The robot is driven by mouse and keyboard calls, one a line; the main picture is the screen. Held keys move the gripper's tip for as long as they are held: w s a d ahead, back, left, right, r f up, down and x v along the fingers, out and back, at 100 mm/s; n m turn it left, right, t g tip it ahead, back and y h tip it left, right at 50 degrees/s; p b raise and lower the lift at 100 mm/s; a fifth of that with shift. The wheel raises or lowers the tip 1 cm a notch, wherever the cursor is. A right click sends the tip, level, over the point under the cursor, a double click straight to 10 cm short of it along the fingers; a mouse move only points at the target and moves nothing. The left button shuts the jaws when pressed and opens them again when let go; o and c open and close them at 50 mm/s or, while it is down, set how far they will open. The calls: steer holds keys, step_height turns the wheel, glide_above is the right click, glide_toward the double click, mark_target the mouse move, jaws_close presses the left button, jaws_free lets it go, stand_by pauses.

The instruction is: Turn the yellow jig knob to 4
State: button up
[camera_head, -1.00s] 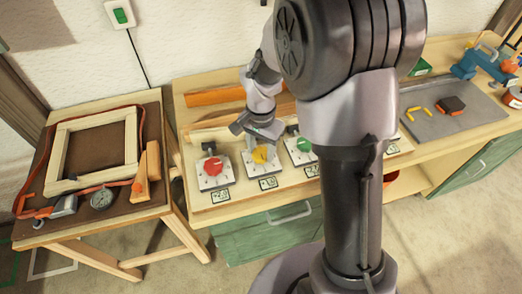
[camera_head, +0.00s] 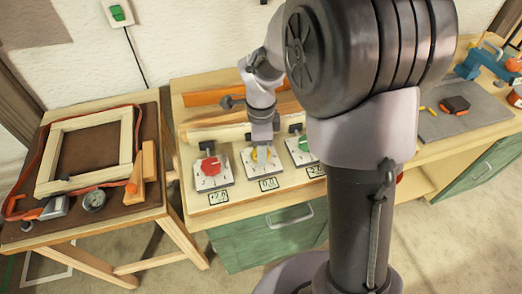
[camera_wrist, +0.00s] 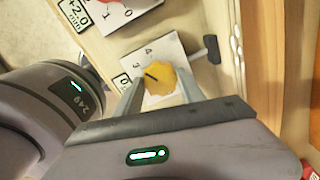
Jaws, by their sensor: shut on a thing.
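The yellow jig knob (camera_head: 261,154) sits on a white dial plate (camera_head: 249,170) on the workbench, between the red and green knobs. In the wrist view the yellow knob (camera_wrist: 160,79) has a dark pointer mark directed toward the upper left, near the digits 3 and 4 on the plate (camera_wrist: 137,61). I cannot tell exactly which digit it lines up with. My gripper (camera_head: 262,145) is over the knob from above. In the wrist view my gripper (camera_wrist: 160,92) has one finger on each side of the knob, shut on it. The knob's near side is partly hidden.
The red knob (camera_head: 211,166) is on the left plate and the green knob (camera_head: 304,143) on the right one. Wooden laths (camera_head: 215,132) lie behind. A side table (camera_head: 148,204) holds a frame.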

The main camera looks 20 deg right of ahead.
steer(key=m+b, duration=0.2)
steer(key=m, duration=0.4)
steer(key=shift+m, duration=0.3)
stand_by(0.5)
steer(key=o, duration=1.4)
steer(key=shift+c, duration=0.2)
step_height(320, 180, up, 17)
steer(key=p, duration=0.7)
steer(key=shift+r, duration=0.2)
